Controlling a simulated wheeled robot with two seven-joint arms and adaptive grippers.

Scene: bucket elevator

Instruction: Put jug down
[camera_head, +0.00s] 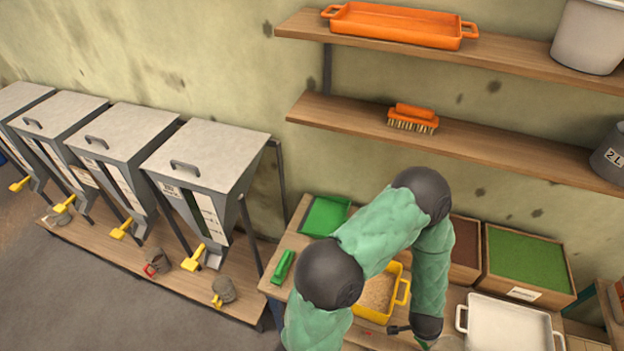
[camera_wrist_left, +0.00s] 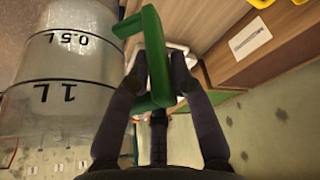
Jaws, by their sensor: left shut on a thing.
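In the left wrist view, a grey see-through jug (camera_wrist_left: 65,90) with 0.5 L and 1 L marks fills the left side. Its green handle (camera_wrist_left: 153,62) lies between the fingers of my left gripper (camera_wrist_left: 159,64), which is shut on it. The marks read upside down in this view; I cannot tell the jug's tilt or whether its base touches anything. In the head view, my left arm bends down at lower centre-right; its gripper end and the jug are mostly hidden or cut off at the bottom edge. My right gripper is not in view.
The bench holds a yellow tub (camera_head: 403,289) of grain, a green tray (camera_head: 325,215), a green-filled crate (camera_head: 512,291), a brown-filled crate (camera_head: 465,250) and a white tray (camera_head: 510,327). Several grey hoppers (camera_head: 205,160) stand left, with small jugs (camera_head: 224,290) below. Shelves (camera_head: 470,134) hang above.

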